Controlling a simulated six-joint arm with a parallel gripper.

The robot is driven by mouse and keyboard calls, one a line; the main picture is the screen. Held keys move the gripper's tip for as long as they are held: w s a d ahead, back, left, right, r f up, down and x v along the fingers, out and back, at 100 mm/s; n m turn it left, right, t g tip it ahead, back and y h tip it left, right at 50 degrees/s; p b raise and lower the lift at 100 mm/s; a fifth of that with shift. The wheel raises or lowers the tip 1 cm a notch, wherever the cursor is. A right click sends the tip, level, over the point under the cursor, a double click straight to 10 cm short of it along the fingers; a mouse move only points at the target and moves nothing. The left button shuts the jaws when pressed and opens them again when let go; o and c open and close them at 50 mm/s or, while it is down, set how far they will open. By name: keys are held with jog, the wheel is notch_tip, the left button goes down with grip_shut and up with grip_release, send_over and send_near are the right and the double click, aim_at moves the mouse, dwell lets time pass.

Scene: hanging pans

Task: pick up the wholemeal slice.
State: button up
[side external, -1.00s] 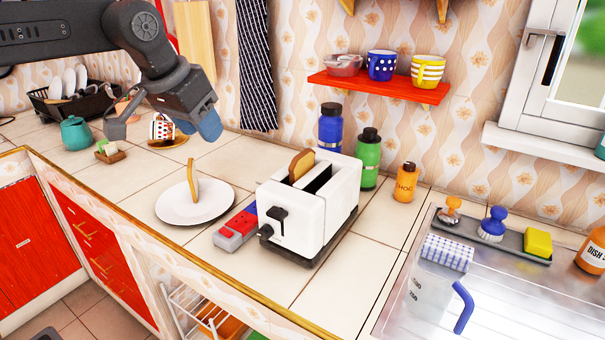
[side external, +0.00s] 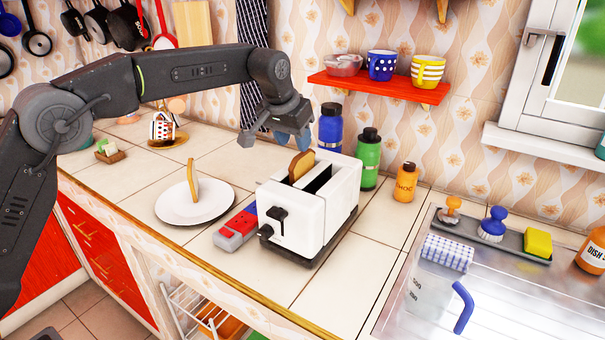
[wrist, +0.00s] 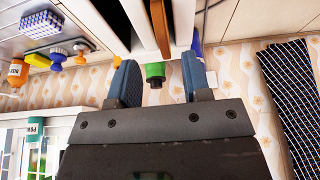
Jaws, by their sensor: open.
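A brown slice of bread (side external: 301,165) stands upright in the far slot of the white toaster (side external: 283,215), its top sticking out. It also shows edge-on in the wrist view (wrist: 162,25). A second slice (side external: 193,180), with a pale face and brown crust, stands on the white plate (side external: 172,213). I cannot read which is wholemeal; the toaster one looks browner. My gripper (side external: 290,140) is open and empty, above and a little behind the toaster slice. In the wrist view my gripper (wrist: 160,80) has its blue fingers spread, with the slice beyond them, toward the top.
A blue bottle (side external: 330,127) and a green bottle (side external: 369,158) stand close behind the toaster. A red shelf (side external: 378,88) with cups hangs to the right. A red and grey object (side external: 237,228) lies between plate and toaster.

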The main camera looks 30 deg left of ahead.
aim_at(298, 156)
jog(key=x, duration=0.7)
jog(key=shift+a+f, duration=0.1)
jog(key=shift+a, duration=0.05)
grip_shut()
